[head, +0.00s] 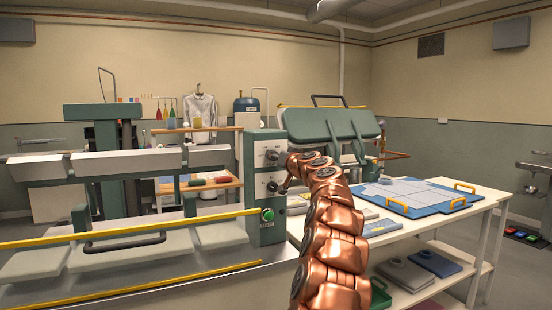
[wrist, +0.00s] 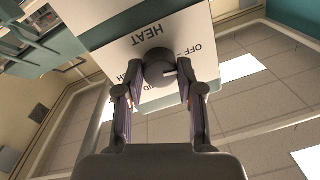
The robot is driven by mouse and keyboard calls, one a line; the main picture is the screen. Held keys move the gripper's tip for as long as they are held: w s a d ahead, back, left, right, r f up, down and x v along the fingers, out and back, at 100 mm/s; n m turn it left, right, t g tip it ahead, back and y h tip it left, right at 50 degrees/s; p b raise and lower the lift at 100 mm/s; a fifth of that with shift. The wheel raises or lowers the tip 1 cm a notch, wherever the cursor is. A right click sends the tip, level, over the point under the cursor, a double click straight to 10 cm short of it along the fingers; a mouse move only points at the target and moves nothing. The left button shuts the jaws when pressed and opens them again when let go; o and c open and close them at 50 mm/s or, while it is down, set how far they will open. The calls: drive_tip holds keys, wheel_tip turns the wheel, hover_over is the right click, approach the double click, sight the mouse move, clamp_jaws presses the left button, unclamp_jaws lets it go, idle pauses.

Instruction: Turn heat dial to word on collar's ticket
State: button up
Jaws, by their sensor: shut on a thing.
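The heat dial (wrist: 158,68) is a dark round knob with a pale pointer line, on a white plate with the word HEAT upside down in the wrist view. OFF is readable beside it; the other words are partly hidden. The pointer lies toward the right side of that picture, on the OFF side. My gripper (wrist: 160,88) is shut on the dial, one finger on each side. In the head view my gripper (head: 283,186) is at the lower dial of the green control box (head: 252,215). A white garment (head: 200,106) hangs at the back; no ticket is legible.
An upper dial (head: 271,155) sits just above my gripper, and a green button (head: 267,214) sits below. The press with yellow bars (head: 130,228) stands left. A white table (head: 474,203) with a blue board (head: 416,197) stands right.

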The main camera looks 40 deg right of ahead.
drive_tip(key=shift+m+p, duration=1.4)
drive_tip(key=shift+m, duration=3.7)
drive_tip(key=shift+f+h, duration=0.1)
drive_tip(key=shift+h, duration=0.3)
drive_tip(key=o, duration=1.2)
drive_tip(key=shift+c, duration=0.2)
drive_tip(key=shift+s, duration=0.15)
drive_tip(key=v, duration=1.1)
drive_tip(key=shift+s, duration=0.4)
